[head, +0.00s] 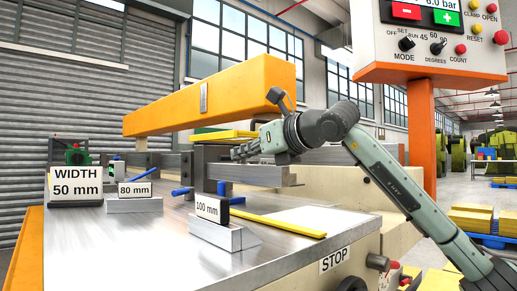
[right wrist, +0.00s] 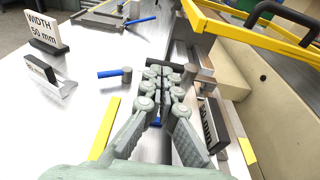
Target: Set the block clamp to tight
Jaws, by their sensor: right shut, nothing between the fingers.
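Blue-handled levers are the clamp-like parts in view; no label shows which is the block clamp. In the right wrist view a blue handle with a grey hub (right wrist: 108,73) lies left of the fingers. A bit of blue (right wrist: 157,122) shows between the finger links. My right gripper (head: 236,153) is shut and empty, above the grey rail, its tips pointing left; it fills the middle of the wrist view (right wrist: 166,72). My left gripper is not seen.
Signs reading WIDTH 50 mm (head: 76,186) and 80 mm (head: 134,190) stand on the metal table (head: 150,240). An orange beam (head: 210,96) hangs over the rail. A control box (head: 430,45) is at upper right. A yellow strip (head: 285,225) lies on the table.

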